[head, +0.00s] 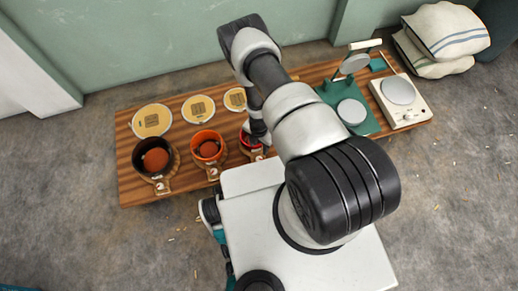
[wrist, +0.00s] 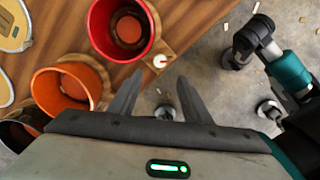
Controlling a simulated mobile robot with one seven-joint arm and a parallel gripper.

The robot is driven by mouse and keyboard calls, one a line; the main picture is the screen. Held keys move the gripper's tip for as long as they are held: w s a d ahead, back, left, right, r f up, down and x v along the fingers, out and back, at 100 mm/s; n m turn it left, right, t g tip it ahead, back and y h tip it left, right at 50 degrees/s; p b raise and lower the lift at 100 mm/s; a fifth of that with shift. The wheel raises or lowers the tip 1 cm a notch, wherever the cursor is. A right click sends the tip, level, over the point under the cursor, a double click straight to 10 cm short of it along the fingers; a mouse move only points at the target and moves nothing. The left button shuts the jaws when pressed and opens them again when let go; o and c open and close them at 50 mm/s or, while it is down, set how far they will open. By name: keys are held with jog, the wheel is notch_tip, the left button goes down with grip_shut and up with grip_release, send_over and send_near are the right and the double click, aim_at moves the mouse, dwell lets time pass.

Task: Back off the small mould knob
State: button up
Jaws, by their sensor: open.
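The small mould is a red cup (wrist: 148,32) near the top of the wrist view, with a wooden tab at its side. Its small white knob (wrist: 159,61) sits on that tab, with a little red on it. My gripper (wrist: 160,74) is open and empty. Its two fingers point toward the tab, and the knob shows between and just beyond their tips. I cannot tell their height above it. In the head view the red mould (head: 244,137) is partly hidden by my arm, which also hides most of the gripper.
An orange mould (head: 207,136) and a larger dark mould (head: 140,153) stand left of it on the wooden table (head: 130,188). Several yellow discs (head: 152,120) lie behind. A green press stand (head: 366,124) and a white hotplate (head: 412,113) stand at right. Sacks (head: 445,35) lie beyond.

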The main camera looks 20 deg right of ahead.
notch_tip(320, 180, up, 5)
jog(key=shift+f+p, duration=0.2)
jog(key=shift+p, duration=0.25)
dwell(1.1)
